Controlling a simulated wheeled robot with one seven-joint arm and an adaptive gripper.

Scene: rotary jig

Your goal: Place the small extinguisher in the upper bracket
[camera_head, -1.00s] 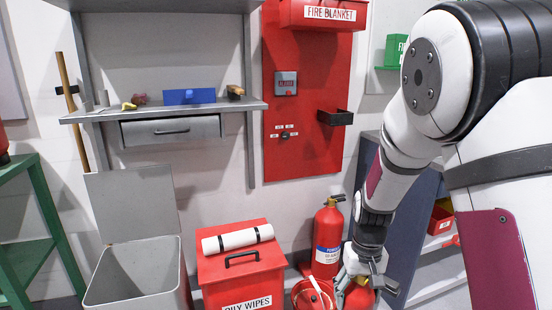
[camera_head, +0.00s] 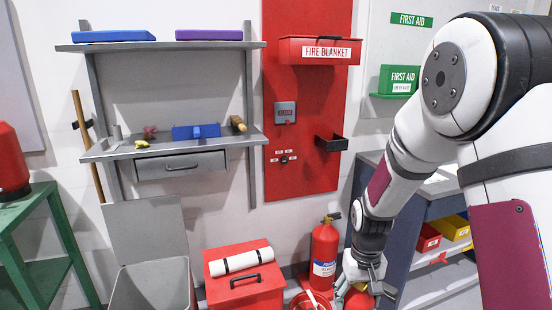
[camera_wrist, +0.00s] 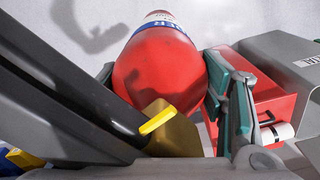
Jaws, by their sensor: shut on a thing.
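My gripper (camera_head: 362,283) is low at the right of the head view, pointing down. It is shut on the small red extinguisher (camera_head: 358,299), whose lower part is cut off by the frame. In the wrist view the extinguisher's red body (camera_wrist: 160,65), with a blue and white label, hangs between my fingers, with its brass neck (camera_wrist: 178,133) closest. Dark bars cover the left of that view. The upper bracket (camera_head: 331,143), a black open holder, is on the red wall panel (camera_head: 305,185), well above my gripper. It looks empty.
A large red extinguisher (camera_head: 324,250) stands just left of my gripper. A red oily-wipes bin (camera_head: 245,292) with a white roll (camera_head: 241,261) is farther left. A fire blanket box (camera_head: 320,51) juts out above the bracket. A blue-grey shelf unit (camera_head: 415,245) stands at right.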

